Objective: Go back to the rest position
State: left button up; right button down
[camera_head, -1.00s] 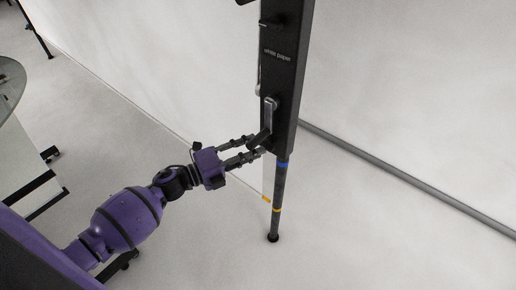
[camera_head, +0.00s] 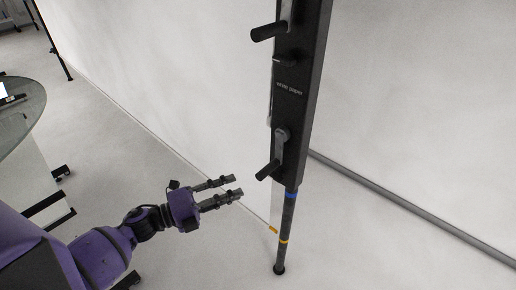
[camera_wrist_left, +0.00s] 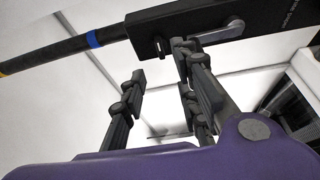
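My left gripper (camera_head: 238,185) is purple with dark fingers. Its fingers are spread apart with nothing between them, and it hangs in the air left of the black post (camera_head: 300,100). A gap shows between the fingertips and the lower lever handle (camera_head: 268,171) on the post in the head view. In the left wrist view the open fingers (camera_wrist_left: 160,75) point toward the black post (camera_wrist_left: 185,22), with its lever (camera_wrist_left: 220,32) behind them. My right gripper is not in view.
The post stands on a thin leg with a blue band (camera_head: 291,195) and yellow band (camera_head: 283,241). An upper lever (camera_head: 270,32) sticks out. A glass table (camera_head: 25,115) is at the left. A grey pipe (camera_head: 400,205) runs along the floor's right side. White floor is open between.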

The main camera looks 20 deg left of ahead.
pick_arm(q)
jog(key=w+a+f+n+t+y, duration=0.2)
jog(key=a+n+t+y, duration=0.1)
jog(key=n+y, duration=0.4)
jog(key=s+f+n+g+y+p, duration=0.1)
jog(key=s+f+n+g+y, duration=0.15)
jog(key=s+f+n, duration=0.65)
jog(key=s+d+f+n+g+y+p, duration=0.1)
jog(key=s+d+f+n, duration=0.3)
jog(key=s, duration=0.6)
jog(key=s+d+f+n+g+y+p, duration=0.1)
jog(key=s+d+f+n+g, duration=0.3)
jog(key=s, duration=0.6)
jog(key=shift+d+f+n, duration=0.2)
jog(key=shift+d+n, duration=0.4)
jog(key=shift+n, duration=0.5)
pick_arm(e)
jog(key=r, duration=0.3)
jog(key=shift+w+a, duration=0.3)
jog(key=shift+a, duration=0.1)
pick_arm(q)
jog(key=shift+a, duration=0.1)
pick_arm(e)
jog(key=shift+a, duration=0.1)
